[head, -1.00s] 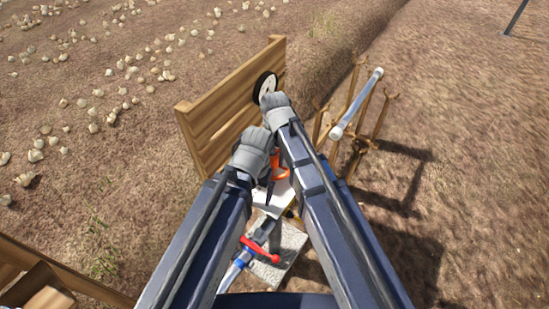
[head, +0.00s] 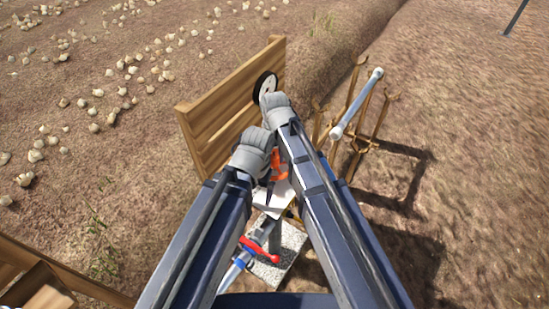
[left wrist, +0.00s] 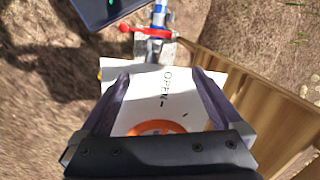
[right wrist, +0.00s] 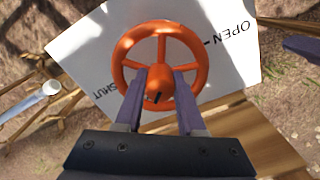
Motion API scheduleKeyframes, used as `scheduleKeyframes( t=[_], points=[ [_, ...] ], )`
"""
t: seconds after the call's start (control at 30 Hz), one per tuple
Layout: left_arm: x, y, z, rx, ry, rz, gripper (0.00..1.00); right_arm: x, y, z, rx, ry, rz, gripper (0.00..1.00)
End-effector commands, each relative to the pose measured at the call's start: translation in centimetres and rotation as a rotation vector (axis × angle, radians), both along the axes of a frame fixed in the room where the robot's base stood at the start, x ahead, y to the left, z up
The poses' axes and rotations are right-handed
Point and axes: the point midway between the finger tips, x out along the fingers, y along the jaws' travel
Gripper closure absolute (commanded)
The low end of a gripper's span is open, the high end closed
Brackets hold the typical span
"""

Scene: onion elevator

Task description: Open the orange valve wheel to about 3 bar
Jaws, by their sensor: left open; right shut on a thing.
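The orange valve wheel (right wrist: 198,52) lies in front of a white plate marked OPEN and SHUT (right wrist: 90,58). In the right wrist view my right gripper (right wrist: 160,82) has its fingers on both sides of the wheel's hub and is shut on it. In the left wrist view my left gripper (left wrist: 162,88) is open and empty over the plate, near the OPEN mark, with the wheel's rim (left wrist: 155,127) near its base. In the head view my forearms hide most of the wheel (head: 280,157). A round black-rimmed gauge (head: 265,87) is on the wooden board; its reading is too small to tell.
The wooden board (head: 215,125) stands close beside my arms on the left. A wooden rack with a pale bar (head: 358,104) stands to the right. Onions lie on the soil at the upper left.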

Motion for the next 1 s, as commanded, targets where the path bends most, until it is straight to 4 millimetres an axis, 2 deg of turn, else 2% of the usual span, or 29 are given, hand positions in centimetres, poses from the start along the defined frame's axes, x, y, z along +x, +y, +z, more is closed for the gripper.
scheduleKeyframes(
  t=[0.57, 0.6, 0.83, 1.0],
  points=[
    [0.00, 0.00, 0.00, 0.000, 0.000, 0.000, 0.00, 0.00, 0.01, 0.00, 0.000, 0.000, 0.030, 1.00],
    [0.00, 0.00, 0.00, 0.000, 0.000, 0.000, 0.00, 0.00, 0.01, 0.00, 0.000, 0.000, 0.030, 0.58],
    [0.00, 0.00, 0.00, 0.000, 0.000, 0.000, 0.00, 0.00, 0.01, 0.00, 0.000, 0.000, 0.030, 0.32],
    [0.00, 0.00, 0.00, 0.000, 0.000, 0.000, 0.00, 0.01, 0.00, 0.00, 0.000, 0.000, 0.029, 0.31]
  ],
)
